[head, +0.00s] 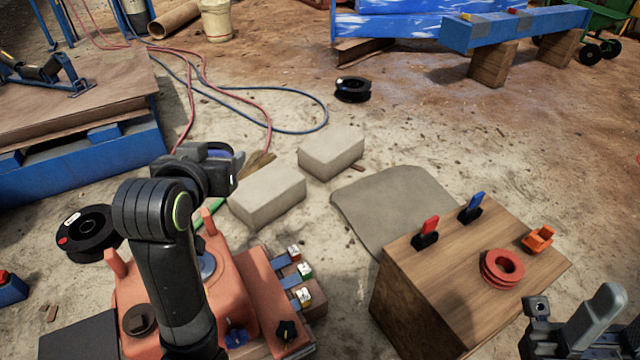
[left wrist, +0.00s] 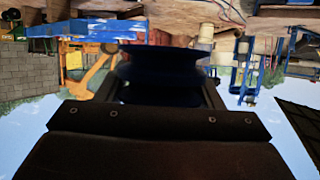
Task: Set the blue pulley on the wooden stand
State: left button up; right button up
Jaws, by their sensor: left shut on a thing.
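My left gripper (head: 222,165) is shut on the blue pulley (head: 219,152), held up in front of the concrete blocks. In the left wrist view the pulley (left wrist: 160,75) shows as a dark blue grooved wheel between the fingers. The wooden stand (head: 425,310) is at the lower right, well to the right of my left gripper. On its top are a red pulley (head: 502,268), an orange part (head: 538,239), a red-handled clip (head: 427,233) and a blue-handled clip (head: 472,207). My right gripper (head: 572,325) is at the bottom right corner, partly cut off; its jaw gap is unclear.
An orange machine (head: 245,275) with small tagged switches is below my left arm. Two concrete blocks (head: 268,198) and a grey mat (head: 385,205) lie between it and the stand. Black reels (head: 352,90) and hoses (head: 270,125) are on the floor.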

aim_at(460, 300)
jog(key=k+l+z, duration=0.1)
jog(key=z, duration=0.35)
jog(key=l+z, duration=0.1)
jog(key=z, duration=0.35)
jog(key=k+l+z, duration=0.1)
jog(key=z, duration=0.35)
jog(key=l+z, duration=0.15)
jog(key=z, duration=0.25)
